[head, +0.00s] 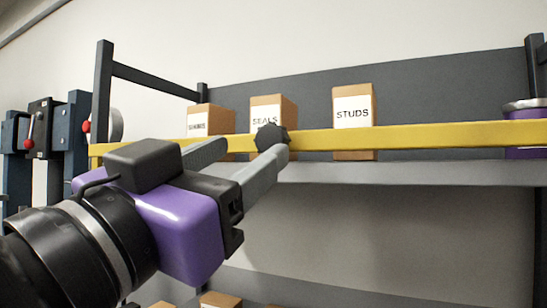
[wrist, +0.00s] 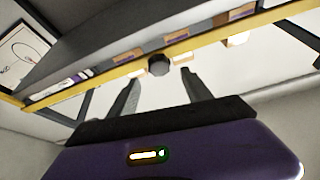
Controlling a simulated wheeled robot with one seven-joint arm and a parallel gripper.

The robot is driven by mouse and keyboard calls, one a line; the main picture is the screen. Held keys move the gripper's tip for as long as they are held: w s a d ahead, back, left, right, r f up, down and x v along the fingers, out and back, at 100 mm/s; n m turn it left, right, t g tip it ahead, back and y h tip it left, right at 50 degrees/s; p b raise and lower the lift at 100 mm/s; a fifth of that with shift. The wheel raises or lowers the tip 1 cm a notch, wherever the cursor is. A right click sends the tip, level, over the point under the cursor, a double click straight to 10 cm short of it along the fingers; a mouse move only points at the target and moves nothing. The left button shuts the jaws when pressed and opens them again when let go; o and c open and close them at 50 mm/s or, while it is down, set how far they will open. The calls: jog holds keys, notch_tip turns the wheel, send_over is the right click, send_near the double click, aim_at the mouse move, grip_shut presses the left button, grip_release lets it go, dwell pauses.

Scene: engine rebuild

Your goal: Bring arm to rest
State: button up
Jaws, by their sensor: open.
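My gripper (head: 250,158) is raised in front of a shelf with a yellow front rail (head: 420,137). Its two grey fingers are apart and point toward the rail. A dark, many-sided knob (head: 272,138) shows at the fingertips in the head view. In the wrist view the knob (wrist: 159,65) lies beyond the open fingers (wrist: 160,78), against the yellow rail (wrist: 100,76). The fingers are not closed on it. I cannot tell whether a fingertip touches it.
Boxes stand on the shelf behind the rail: a SEALS box (head: 272,105), a STUDS box (head: 353,115) and another labelled box (head: 207,118). A purple container (head: 526,130) is at the right. Dark blue equipment with red knobs (head: 40,130) stands at the left. More boxes (head: 220,300) sit below.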

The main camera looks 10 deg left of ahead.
jog(key=shift+v, duration=1)
jog(key=shift+r, duration=0.1)
